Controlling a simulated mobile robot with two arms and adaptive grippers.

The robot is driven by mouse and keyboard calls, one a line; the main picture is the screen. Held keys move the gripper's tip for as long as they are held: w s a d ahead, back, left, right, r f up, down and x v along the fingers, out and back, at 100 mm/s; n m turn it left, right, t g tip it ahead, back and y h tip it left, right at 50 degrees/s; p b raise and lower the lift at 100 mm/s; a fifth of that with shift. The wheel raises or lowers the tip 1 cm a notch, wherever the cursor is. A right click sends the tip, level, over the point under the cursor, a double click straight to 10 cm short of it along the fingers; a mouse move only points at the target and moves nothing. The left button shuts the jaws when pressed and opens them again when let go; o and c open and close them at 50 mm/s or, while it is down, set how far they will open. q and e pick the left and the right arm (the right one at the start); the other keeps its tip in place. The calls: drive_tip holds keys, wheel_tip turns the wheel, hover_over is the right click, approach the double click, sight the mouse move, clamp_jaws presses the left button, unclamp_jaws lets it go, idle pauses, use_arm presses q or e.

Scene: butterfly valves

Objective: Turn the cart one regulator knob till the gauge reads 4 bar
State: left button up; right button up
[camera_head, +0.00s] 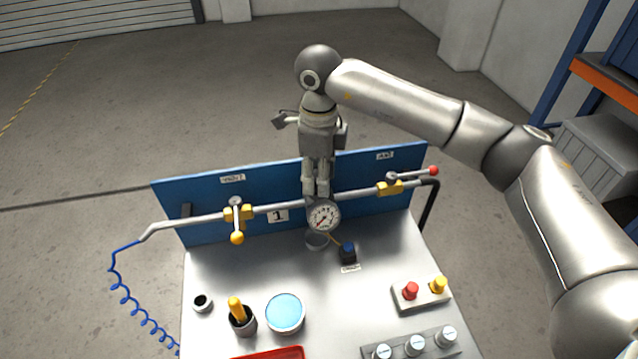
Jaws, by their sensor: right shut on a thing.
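The cart one regulator sits mid-pipe in front of the blue back panel (365,165), behind a "1" label (278,216). Its round white gauge (323,216) faces me; the needle seems to point to the lower left, but the figures are too small to read. My right gripper (317,192) points down from above, directly behind and over the gauge. Its fingers are shut on the regulator knob, which they mostly hide. My left gripper is not in view.
A yellow-handled valve (237,237) sits on the pipe to the left, and a red-tipped lever (433,171) is to the right. The grey cart top (240,270) holds a blue-topped tin (285,313), a cup (243,321) and a button box (422,295).

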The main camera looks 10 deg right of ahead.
drive_tip(key=m+b, duration=0.2)
drive_tip(key=m, duration=0.1)
drive_tip(key=shift+w, duration=0.15)
drive_tip(key=m+b, duration=0.2)
drive_tip(key=m, duration=0.1)
drive_tip(key=shift+m+b, duration=0.3)
drive_tip(key=shift+b, duration=0.05)
drive_tip(key=m+b, duration=0.3)
drive_tip(key=m, duration=0.3)
drive_tip(key=shift+r, duration=0.15)
drive_tip(key=m+b, duration=0.3)
drive_tip(key=m, duration=0.3)
drive_tip(key=shift+m, duration=0.3)
drive_tip(key=m+b, duration=0.2)
drive_tip(key=m, duration=0.3)
drive_tip(key=shift+r, duration=0.1)
drive_tip(key=shift+m, duration=0.4)
drive_tip(key=o, duration=0.7)
drive_tip(key=shift+o, duration=0.2)
